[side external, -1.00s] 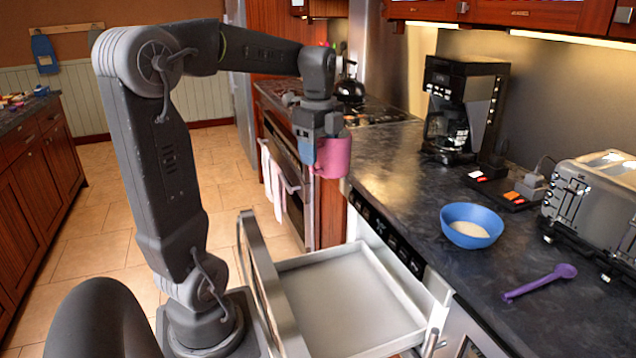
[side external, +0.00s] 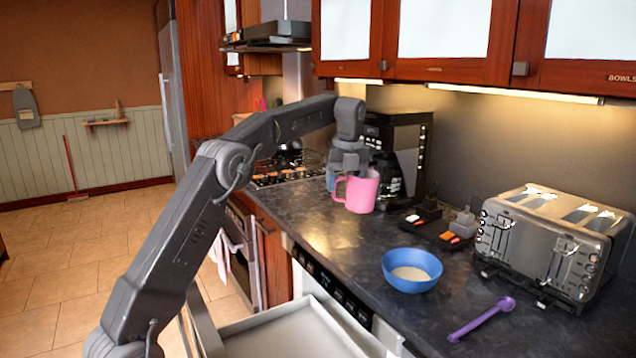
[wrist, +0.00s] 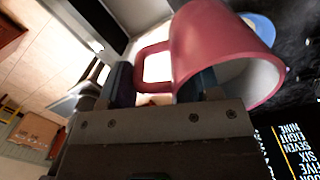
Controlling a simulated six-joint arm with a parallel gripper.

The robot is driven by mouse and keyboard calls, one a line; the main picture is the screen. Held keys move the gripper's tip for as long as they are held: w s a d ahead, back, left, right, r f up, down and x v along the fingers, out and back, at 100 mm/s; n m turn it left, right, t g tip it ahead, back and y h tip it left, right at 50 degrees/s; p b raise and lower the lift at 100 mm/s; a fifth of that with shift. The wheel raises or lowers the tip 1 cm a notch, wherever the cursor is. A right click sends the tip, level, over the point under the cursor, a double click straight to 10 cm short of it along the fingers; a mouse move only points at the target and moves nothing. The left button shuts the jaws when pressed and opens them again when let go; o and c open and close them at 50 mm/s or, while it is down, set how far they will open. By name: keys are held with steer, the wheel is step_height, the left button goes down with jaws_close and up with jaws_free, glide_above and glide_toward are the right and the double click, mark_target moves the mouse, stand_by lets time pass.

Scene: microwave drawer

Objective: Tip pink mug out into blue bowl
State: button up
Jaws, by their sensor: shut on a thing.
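The pink mug (side external: 361,191) is held by my gripper (side external: 347,170) above the counter, near the coffee maker, and looks about upright in the side view. The blue bowl (side external: 411,283) stands on the counter to the right of and nearer than the mug, with pale grainy stuff inside. Part of the blue bowl (wrist: 262,25) shows behind the mug's rim in the wrist view.
A purple spoon (side external: 482,320) lies in front of the bowl. A metal toaster (side external: 545,245) stands to the right, and a black coffee maker (side external: 412,140) behind the mug. An open drawer (side external: 290,338) juts out below the counter. The dark counter (side external: 325,232) between mug and bowl is clear.

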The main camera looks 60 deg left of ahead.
mark_target(366, 209)
steer(key=w, duration=0.1)
steer(key=w+d+f+m, duration=0.1)
steer(key=w+m, duration=0.1)
steer(key=shift+w+d+f, duration=0.3)
steer(key=shift+w+d, duration=0.1)
steer(key=shift+f, duration=2.5)
step_height(366, 209, down, 3)
steer(key=shift+r, duration=0.1)
steer(key=shift+w+d+r+y, duration=0.1)
steer(key=shift+d+r+y, duration=0.25)
steer(key=shift+y, duration=0.3)
steer(key=shift+w+d+r+y, duration=0.1)
steer(key=shift+d+r+y, duration=0.2)
steer(key=shift+y, duration=0.35)
steer(key=shift+d+g, duration=0.15)
steer(key=shift+g, duration=0.15)
